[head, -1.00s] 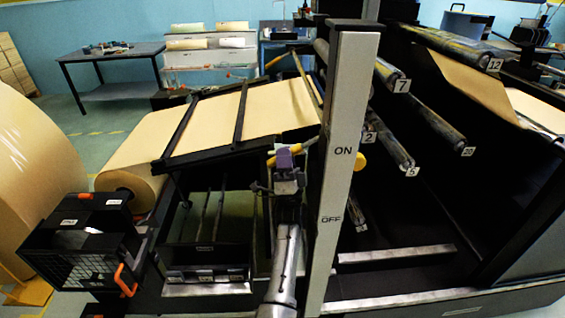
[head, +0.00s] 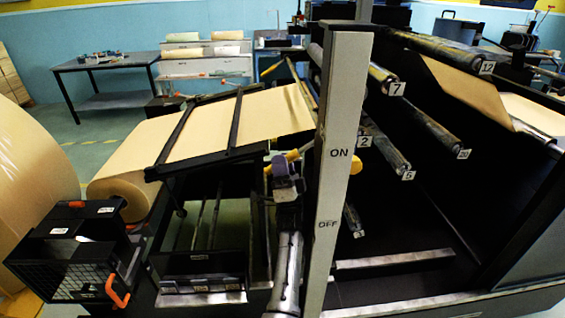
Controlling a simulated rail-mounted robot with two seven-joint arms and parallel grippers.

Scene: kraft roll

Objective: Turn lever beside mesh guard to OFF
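A yellow lever (head: 294,156) lies behind the pale upright post. A yellow rounded end (head: 356,162) shows on the post's right side, near the height of the ON label (head: 339,153). The OFF label (head: 327,224) is lower on the post. My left gripper (head: 281,172), with a purple part at its tip, is up against the yellow lever from below and in front. Its fingers are small and overlap the lever, so I cannot tell whether they grip it. The mesh guard (head: 60,268), a black cage, stands at the lower left. My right gripper is not in view.
The post (head: 345,90) stands close beside my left arm. An orange handle (head: 118,288) is on the mesh guard's side. Brown paper (head: 205,128) runs over a black frame at left. Numbered rollers (head: 388,80) fill the right side. A grey table (head: 105,65) stands behind.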

